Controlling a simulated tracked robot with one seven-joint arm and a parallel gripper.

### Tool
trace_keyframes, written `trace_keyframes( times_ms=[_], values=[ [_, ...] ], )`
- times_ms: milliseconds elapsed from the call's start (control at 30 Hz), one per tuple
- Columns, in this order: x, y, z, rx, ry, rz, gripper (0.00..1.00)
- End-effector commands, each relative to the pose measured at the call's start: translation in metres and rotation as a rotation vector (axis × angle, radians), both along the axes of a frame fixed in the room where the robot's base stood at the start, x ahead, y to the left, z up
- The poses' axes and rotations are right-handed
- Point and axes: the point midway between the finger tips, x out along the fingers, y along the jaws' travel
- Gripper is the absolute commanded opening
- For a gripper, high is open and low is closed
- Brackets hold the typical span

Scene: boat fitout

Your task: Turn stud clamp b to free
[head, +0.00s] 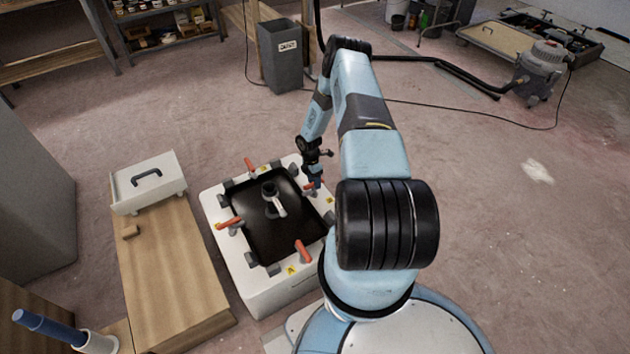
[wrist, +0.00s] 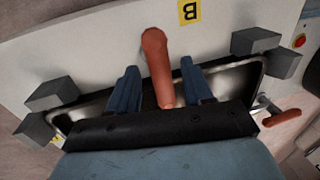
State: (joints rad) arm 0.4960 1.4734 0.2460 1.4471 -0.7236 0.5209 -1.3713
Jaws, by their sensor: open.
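Stud clamp b has an orange-red handle (wrist: 156,62) beside a yellow label marked B (wrist: 189,11) in the wrist view. My gripper (wrist: 162,84) is open, with one blue finger on each side of this handle and a visible gap to both. The handle's lower end is hidden behind the gripper body. In the head view, my gripper (head: 314,184) is at the right side of the white box (head: 236,268) with the dark recessed lid (head: 262,240). The clamp handle there is partly covered by my gripper.
Other orange clamp handles stand around the lid, at the back (head: 250,166), left (head: 229,224) and front (head: 303,251). A grey-and-white central handle (head: 274,201) rises from the lid. Grey blocks (wrist: 52,93) line the lid edge. A wooden bench (head: 170,265) stands left.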

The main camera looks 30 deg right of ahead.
Motion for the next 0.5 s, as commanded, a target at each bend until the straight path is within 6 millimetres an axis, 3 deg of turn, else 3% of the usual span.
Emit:
trace_keyframes(
  times_ms=[200,500],
  values=[
    [0.0000,-0.0003,0.0000,0.000,0.000,0.000,0.50],
    [0.0000,-0.0006,0.0002,0.000,0.000,-0.001,0.22]
  ],
)
